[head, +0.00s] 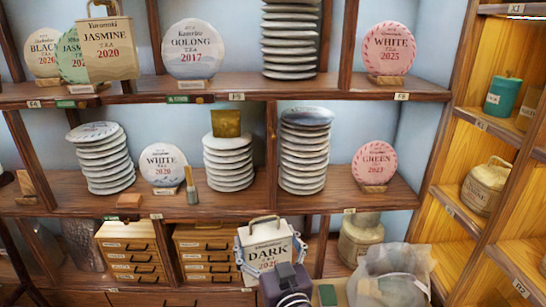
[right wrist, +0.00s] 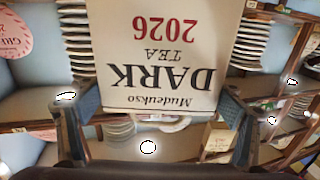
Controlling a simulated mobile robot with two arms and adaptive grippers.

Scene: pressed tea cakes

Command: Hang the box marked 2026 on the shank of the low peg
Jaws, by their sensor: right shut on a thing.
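The cream box marked DARK TEA 2026 (head: 263,238) is at the lower middle of the head view, upright with its handle on top. My right gripper (head: 269,254) is shut on it, with a finger on each side. In the right wrist view the box (right wrist: 160,50) appears upside down between the fingers of the gripper (right wrist: 158,100), with part of its pale handle showing below. I cannot make out the low peg in either view. My left gripper is not in view.
A cream JASMINE 2020 box (head: 108,48) hangs at upper left by its handle. Shelves behind hold stacked tea cakes (head: 303,150) and round labelled cakes such as GREEN 2023 (head: 374,164).

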